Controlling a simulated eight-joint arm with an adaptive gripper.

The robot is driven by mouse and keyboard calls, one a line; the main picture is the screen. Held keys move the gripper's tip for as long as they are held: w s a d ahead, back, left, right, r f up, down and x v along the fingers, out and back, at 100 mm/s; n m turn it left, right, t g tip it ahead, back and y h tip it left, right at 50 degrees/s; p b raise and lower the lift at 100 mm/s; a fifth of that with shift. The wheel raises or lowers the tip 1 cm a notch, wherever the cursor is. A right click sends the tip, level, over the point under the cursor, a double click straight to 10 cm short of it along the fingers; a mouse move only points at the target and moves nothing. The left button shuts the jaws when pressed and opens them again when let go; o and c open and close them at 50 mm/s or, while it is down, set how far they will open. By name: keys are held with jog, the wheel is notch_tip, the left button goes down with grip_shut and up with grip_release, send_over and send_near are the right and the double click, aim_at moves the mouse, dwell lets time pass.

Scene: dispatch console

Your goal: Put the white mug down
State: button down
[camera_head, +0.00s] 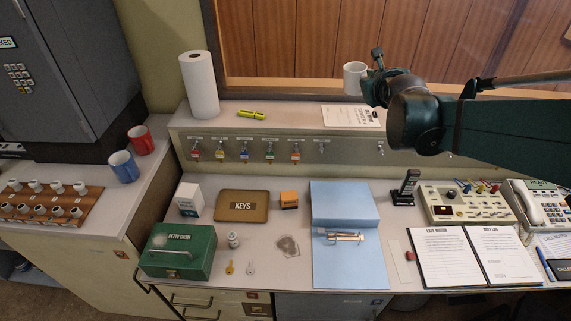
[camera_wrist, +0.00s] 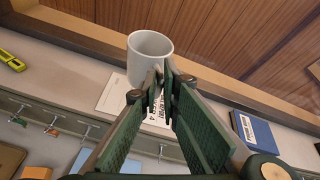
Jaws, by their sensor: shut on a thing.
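The white mug (camera_head: 354,78) is upright above the upper shelf in the head view, at the end of my gripper (camera_head: 373,82). In the wrist view the mug (camera_wrist: 147,58) is at the top middle. The fingertips of my gripper (camera_wrist: 162,88) are closed together at the mug's right side, where its handle is hidden behind them. The mug appears over or near a printed sheet (camera_head: 351,116) on the shelf. I cannot tell for certain whether its base is clear of the shelf.
The upper shelf (camera_head: 290,115) also holds a paper towel roll (camera_head: 199,85) and a yellow-green item (camera_head: 251,114). Keys hang on hooks below. A blue book (camera_wrist: 255,130) lies right of the gripper. The shelf between the yellow-green item and the sheet is clear.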

jog(key=shift+r, duration=2.15)
jog(key=s+a+f+n+g+y+b, duration=0.25)
jog(key=s+a+f+n+y, duration=0.6)
jog(key=s, duration=0.45)
jog(key=s+a+r+n+g+y, duration=0.2)
jog(key=s+a+r+n+g, duration=0.25)
jog(key=s, duration=0.25)
jog(key=s+a+r+n+g+y, duration=0.35)
jog(key=s+g, duration=0.25)
jog(key=s, duration=0.2)
notch_tip(320, 180, down, 31)
jog(key=shift+a+f+g+h, duration=0.2)
jog(key=shift+a+g+h, duration=0.1)
jog(key=shift+a, duration=0.1)
jog(key=shift+w+r+g+p, duration=0.25)
jog(key=shift+g+p, duration=0.35)
jog(key=shift+p, duration=0.5)
jog(key=shift+f+n+g+p, duration=0.1)
jog(key=shift+n+g+p, duration=0.2)
jog(key=shift+p, duration=0.3)
jog(key=shift+f, duration=0.15)
